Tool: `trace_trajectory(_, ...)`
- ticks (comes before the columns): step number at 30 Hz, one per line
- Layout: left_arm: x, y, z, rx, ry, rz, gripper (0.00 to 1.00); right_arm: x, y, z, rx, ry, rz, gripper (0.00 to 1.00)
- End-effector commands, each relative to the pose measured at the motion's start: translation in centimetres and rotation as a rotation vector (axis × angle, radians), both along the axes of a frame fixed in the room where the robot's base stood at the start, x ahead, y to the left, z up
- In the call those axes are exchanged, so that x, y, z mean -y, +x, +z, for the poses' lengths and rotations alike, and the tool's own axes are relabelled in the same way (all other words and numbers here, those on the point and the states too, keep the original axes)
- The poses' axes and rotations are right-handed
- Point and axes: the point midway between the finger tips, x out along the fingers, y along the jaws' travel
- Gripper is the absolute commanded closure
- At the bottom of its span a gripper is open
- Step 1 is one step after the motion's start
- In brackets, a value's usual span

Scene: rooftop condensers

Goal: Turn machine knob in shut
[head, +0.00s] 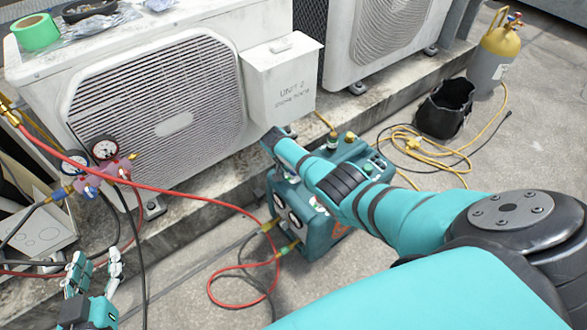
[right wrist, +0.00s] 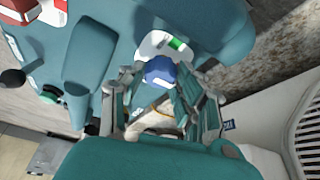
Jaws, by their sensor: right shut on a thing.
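The teal machine (head: 318,232) stands on the rooftop floor in the head view, below the condensers. My right arm crosses over it and hides part of its top. In the right wrist view a blue knob (right wrist: 159,68) sits on the machine's teal body (right wrist: 110,22), beside a white plate with a green mark (right wrist: 176,44). My right gripper (right wrist: 156,82) is shut on the blue knob, one finger on each side. The head view does not show its fingertips clearly. My left gripper (head: 97,270) is open and empty at the lower left, apart from the machine.
Condensers (head: 165,120) line the back. Gauges (head: 88,165) with red and black hoses hang at left, and a red hose (head: 215,285) loops by the machine.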

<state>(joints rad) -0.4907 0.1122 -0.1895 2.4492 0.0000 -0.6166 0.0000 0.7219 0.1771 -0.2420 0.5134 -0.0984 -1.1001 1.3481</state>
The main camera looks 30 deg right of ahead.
Motion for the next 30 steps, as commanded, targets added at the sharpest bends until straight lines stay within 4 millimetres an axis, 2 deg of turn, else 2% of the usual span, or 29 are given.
trace_trajectory(10,0.0,0.0,0.1,0.003,-0.001,0.000,0.60,0.0,0.0,0.0,-0.002,0.000,-0.002,1.00)
trace_trajectory(11,0.0,0.0,0.1,0.003,-0.001,0.000,0.60,0.0,0.0,0.0,-0.001,0.001,-0.001,0.64)
trace_trajectory(15,0.0,0.0,0.1,0.003,-0.001,0.000,0.60,0.0,0.0,0.0,-0.001,0.000,-0.001,0.46)
trace_trajectory(25,0.1,0.0,-0.1,-0.001,-0.001,-0.001,0.60,0.0,0.0,0.1,0.001,0.000,-0.001,0.45)
trace_trajectory(30,0.0,0.0,0.0,0.000,0.000,-0.001,0.60,-0.4,0.0,1.0,0.004,0.000,0.002,0.45)
